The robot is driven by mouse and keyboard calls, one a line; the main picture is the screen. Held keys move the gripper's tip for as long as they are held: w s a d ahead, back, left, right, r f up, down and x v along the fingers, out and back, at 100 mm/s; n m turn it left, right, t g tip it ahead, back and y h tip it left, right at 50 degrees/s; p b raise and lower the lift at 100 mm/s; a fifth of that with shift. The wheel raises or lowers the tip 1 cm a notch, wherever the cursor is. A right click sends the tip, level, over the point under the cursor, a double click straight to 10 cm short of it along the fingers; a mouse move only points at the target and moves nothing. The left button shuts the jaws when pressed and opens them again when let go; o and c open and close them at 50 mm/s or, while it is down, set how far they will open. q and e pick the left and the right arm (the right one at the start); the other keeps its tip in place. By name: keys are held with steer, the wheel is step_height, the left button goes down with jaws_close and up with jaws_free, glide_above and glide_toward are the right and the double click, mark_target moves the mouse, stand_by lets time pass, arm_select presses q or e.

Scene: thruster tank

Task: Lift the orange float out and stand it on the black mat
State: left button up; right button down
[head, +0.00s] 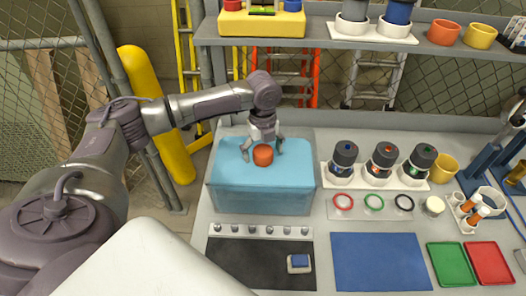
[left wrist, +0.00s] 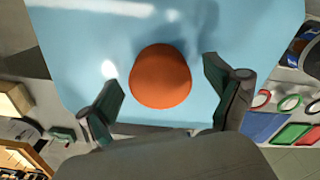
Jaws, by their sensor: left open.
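The orange float (head: 263,155) sits at the water surface in the clear tank of blue water (head: 262,200). In the left wrist view the float (left wrist: 160,76) shows as a round orange shape between the fingers, slightly ahead of them. My left gripper (head: 263,146) is open above the tank, with a finger on each side of the float. Its fingers also show in the left wrist view (left wrist: 168,97), apart from the float. The black mat (head: 255,262) lies in front of the tank, with a small blue-topped block (head: 299,263) at its right. My right gripper is not clearly in view.
A row of small knobs (head: 268,230) runs between tank and mat. Dark canisters (head: 383,160) stand in a white rack right of the tank. A blue mat (head: 380,262) and green (head: 450,264) and red (head: 489,263) trays lie at front right. A shelf (head: 440,45) overhangs behind.

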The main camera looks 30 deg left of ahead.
arm_select(q)
steer(key=shift+c, duration=0.4)
steer(key=c, duration=0.8)
arm_select(e)
steer(key=shift+s+d, duration=0.3)
steer(key=shift+d, duration=0.05)
arm_select(q)
steer(key=shift+r, duration=0.1)
arm_select(e)
steer(key=shift+f, duration=0.1)
